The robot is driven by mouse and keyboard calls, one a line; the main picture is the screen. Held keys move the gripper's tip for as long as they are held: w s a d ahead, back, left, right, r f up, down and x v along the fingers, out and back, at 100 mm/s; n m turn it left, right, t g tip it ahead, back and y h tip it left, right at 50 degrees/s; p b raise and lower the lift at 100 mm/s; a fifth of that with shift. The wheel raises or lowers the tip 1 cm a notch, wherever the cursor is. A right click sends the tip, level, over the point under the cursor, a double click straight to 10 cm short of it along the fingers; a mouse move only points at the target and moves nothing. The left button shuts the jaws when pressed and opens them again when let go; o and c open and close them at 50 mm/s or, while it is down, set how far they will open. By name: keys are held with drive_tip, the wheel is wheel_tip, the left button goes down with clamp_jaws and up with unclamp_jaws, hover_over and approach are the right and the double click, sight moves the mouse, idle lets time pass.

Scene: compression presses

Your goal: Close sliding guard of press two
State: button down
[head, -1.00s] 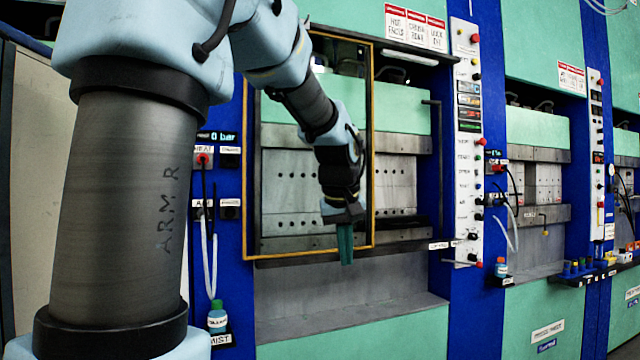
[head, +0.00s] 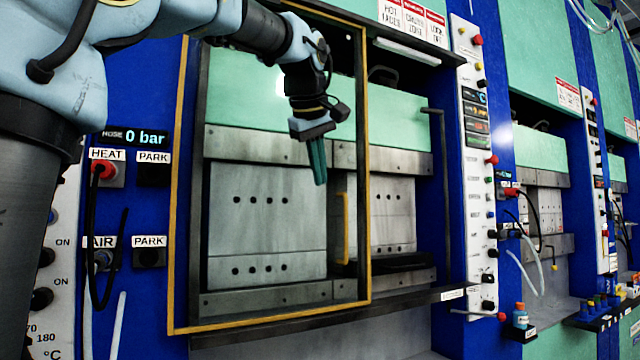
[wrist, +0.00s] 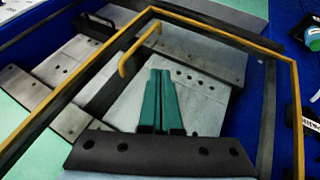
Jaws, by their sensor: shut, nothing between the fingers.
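The sliding guard (head: 177,250) is a clear panel in a yellow frame across the left and middle of the press opening. The right part of the opening is uncovered. Its upright yellow handle (head: 342,228) stands near the frame's right side. My gripper (head: 319,182) is shut and empty, pointing down, above and slightly left of the handle in the head view. In the wrist view, the green fingers (wrist: 160,74) lie together beside the handle (wrist: 138,48), with a visible gap, inside the outline of the yellow frame (wrist: 215,33).
A dark ledge (head: 420,303) runs below the opening. A control strip (head: 476,170) stands right of the press. Left are the pressure display (head: 136,138) and HEAT and AIR hose ports with hanging hoses. A dark bar (head: 432,110) juts out at the opening's right.

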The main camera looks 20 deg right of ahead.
sight(339, 206)
drive_tip(key=shift+w+d+f+p, duration=0.5)
drive_tip(key=shift+w+d+f, duration=0.4)
drive_tip(key=shift+d+f, duration=0.25)
drive_tip(key=shift+w+d+f+p, duration=0.5)
drive_tip(key=shift+w+d+f, duration=0.4)
drive_tip(key=shift+d+f, duration=0.15)
drive_tip(key=shift+w+d+f+p, duration=0.5)
drive_tip(key=shift+w+d+f, duration=0.4)
drive_tip(key=shift+d+f, duration=0.25)
